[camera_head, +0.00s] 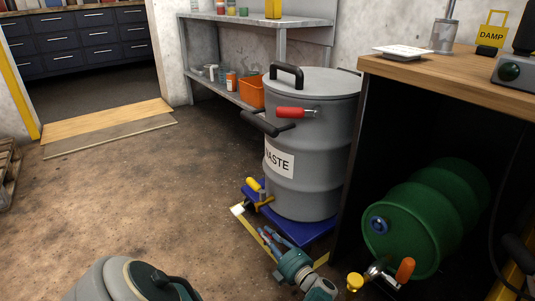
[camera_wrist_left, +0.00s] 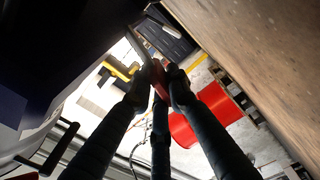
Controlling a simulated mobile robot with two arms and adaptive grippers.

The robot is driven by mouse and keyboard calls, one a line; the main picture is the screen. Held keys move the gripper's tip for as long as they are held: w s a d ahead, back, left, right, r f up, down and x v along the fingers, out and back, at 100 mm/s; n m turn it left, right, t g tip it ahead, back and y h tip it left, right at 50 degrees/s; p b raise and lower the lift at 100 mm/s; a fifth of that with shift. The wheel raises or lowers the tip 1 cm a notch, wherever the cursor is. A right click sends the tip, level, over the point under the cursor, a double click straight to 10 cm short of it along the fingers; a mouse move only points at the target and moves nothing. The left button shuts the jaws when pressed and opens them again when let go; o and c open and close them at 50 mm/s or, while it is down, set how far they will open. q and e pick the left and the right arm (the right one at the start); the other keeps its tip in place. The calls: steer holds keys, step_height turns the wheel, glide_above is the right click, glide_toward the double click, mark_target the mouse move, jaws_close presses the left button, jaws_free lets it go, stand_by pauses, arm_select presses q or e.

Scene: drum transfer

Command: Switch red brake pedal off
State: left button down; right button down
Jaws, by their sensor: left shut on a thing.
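The grey drum marked "WASTE" (camera_head: 285,185) stands upright on a blue wheeled base (camera_head: 318,232). A yellow pedal (camera_head: 254,184) sticks out at the base's left corner. My left gripper (camera_head: 266,233) is low at the front of the base, just above the floor. In the left wrist view its dark fingers (camera_wrist_left: 160,75) are closed together on a small red piece (camera_wrist_left: 160,90), which looks like the red brake pedal. The fingers hide most of it, and I cannot tell the pedal's position. My right gripper is not in view.
A green drum (camera_head: 425,215) with a tap lies under the wooden workbench (camera_head: 450,70) on the right. Metal shelves (camera_head: 250,18) stand behind the waste drum. A large red object (camera_wrist_left: 195,125) lies beyond the fingers.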

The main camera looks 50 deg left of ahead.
arm_select(q)
steer(key=shift+w+r+m, duration=0.1)
steer(key=shift+w+m, duration=0.05)
steer(key=shift+m, duration=0.15)
steer(key=c, duration=1.7)
jaws_free()
steer(key=shift+o, duration=0.2)
